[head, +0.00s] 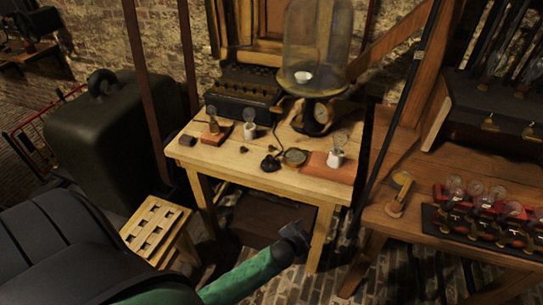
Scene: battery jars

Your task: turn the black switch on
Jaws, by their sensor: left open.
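A small black piece (270,163) with a dark cord sits near the front middle of the wooden table (240,167); it looks like the black switch, but it is too small to tell its setting. The cord runs from it toward the stand of the glass bell jar (318,45). My left gripper (298,233) is at the end of the green arm, low in front of the table and below its top. It is open and apart from the black piece. My right gripper is out of view.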

